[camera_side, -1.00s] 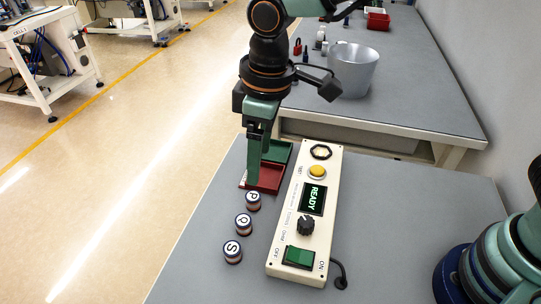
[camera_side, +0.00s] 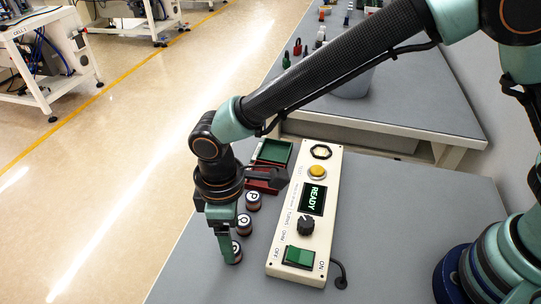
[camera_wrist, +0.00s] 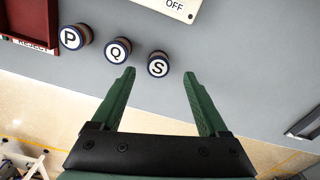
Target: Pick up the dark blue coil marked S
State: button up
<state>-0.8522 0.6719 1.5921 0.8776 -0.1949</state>
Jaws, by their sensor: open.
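The coil marked S (camera_wrist: 158,64) stands upright on the grey table, its white lettered top facing up in the wrist view. My gripper (camera_wrist: 159,74) is open, with one green finger on either side of the line to S and the coil just beyond the fingertips. In the side view my gripper (camera_side: 227,258) hangs over the S coil (camera_side: 237,253) and hides most of it. The frames do not show clearly whether a finger touches it. Coil Q (camera_wrist: 118,50) stands beside S, and coil P (camera_wrist: 74,38) beyond Q.
A control box (camera_side: 305,215) with a READY display stands right of the coils. A red tray (camera_side: 262,187) and a green tray (camera_side: 274,151) lie behind them. The table's edge is close on the left side of the coils.

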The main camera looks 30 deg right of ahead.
jog(key=f, duration=0.4)
jog(key=shift+w+a+f, duration=0.1)
jog(key=shift+w+f, duration=0.1)
jog(key=shift+f, duration=0.2)
grip_shut()
jog(key=shift+r, duration=0.15)
